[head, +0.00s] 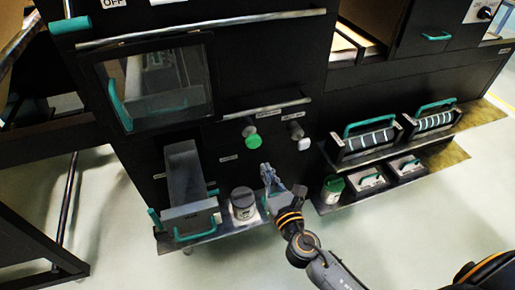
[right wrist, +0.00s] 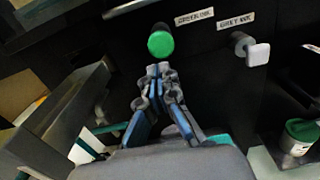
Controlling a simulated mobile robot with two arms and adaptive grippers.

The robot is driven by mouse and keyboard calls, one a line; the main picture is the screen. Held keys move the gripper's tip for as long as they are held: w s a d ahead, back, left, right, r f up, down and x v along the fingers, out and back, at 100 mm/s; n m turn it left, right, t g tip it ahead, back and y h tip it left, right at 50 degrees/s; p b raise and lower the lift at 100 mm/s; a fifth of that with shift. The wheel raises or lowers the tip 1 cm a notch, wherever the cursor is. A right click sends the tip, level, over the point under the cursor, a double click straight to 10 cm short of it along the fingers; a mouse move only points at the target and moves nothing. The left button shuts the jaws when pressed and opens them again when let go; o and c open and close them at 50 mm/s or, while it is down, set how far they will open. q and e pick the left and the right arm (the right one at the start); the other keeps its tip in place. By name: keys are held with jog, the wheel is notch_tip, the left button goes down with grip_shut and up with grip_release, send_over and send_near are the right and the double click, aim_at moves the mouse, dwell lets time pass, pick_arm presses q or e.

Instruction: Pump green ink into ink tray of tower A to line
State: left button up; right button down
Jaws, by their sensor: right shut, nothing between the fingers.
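The green pump knob (head: 254,140) sticks out of the black machine front under a green ink label; it also shows in the right wrist view (right wrist: 160,44). A white knob (head: 303,144) beside it is labelled grey ink (right wrist: 257,54). My right gripper (head: 267,170) is shut and empty, its fingertips just below the green knob, apparently apart from it. In the right wrist view the closed fingertips (right wrist: 159,70) point at the knob. A grey tray-like unit with a teal handle (head: 190,213), perhaps the ink tray, sits left on a low shelf. Its ink level cannot be seen.
A lidded can (head: 243,203) stands on the low shelf left of my right gripper. A green-lidded can (head: 332,188) and rollers with teal handles (head: 369,139) are at right. A framed window (head: 155,82) is above the tray. Open floor lies in front.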

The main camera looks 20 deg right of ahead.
aim_at(255, 143)
jog(key=w, duration=0.8)
jog(key=shift+w+a+p, duration=0.1)
jog(key=shift+w+p, duration=0.05)
jog(key=shift+p, duration=0.2)
jog(key=w, duration=0.3)
jog(key=shift+w, duration=0.25)
jog(key=shift+r, duration=0.3)
